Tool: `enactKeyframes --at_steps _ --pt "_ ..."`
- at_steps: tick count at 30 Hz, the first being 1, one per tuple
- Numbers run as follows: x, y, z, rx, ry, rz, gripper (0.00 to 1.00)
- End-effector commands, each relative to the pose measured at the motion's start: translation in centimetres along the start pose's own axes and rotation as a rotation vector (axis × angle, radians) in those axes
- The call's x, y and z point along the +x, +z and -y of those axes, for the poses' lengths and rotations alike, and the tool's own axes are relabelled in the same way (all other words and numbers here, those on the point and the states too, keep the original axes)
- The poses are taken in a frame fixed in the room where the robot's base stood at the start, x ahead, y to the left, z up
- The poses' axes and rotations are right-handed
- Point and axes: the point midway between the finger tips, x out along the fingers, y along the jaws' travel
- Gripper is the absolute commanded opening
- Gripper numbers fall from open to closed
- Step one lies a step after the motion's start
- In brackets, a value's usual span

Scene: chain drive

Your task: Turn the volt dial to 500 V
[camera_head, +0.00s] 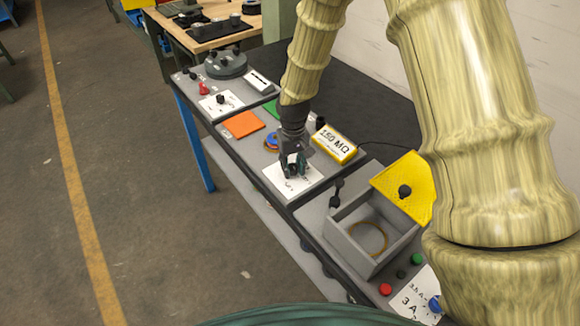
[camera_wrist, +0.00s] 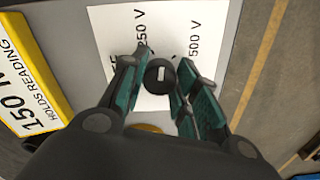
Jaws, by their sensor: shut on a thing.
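The volt dial (camera_wrist: 159,74) is a round black knob with a short white mark, on a white card (camera_wrist: 168,17). The labels "250 V" (camera_wrist: 140,22) and "500 V" (camera_wrist: 194,38) show beyond it. Another label is mostly hidden by a finger. I cannot tell surely which label the dial points at. My gripper (camera_wrist: 162,78) is shut on the dial, one dark green finger on each side. In the head view my gripper (camera_head: 293,165) is down over the card (camera_head: 300,186) and mostly hides the dial.
A yellow meter reading "150 MΩ" (camera_head: 334,144) stands close behind my gripper. A grey open box (camera_head: 352,224) with a raised yellow lid (camera_head: 406,188) is to the right. Orange (camera_head: 243,124) and green mats and another dial card (camera_head: 221,105) lie to the left.

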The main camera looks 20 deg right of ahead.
Motion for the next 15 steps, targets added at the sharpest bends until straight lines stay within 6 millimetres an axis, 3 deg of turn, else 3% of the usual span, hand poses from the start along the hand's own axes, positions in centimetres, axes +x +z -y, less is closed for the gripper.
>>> enactKeyframes --at_steps 15 --pt "0.23 0.56 -0.04 0.480 0.005 0.012 0.06"
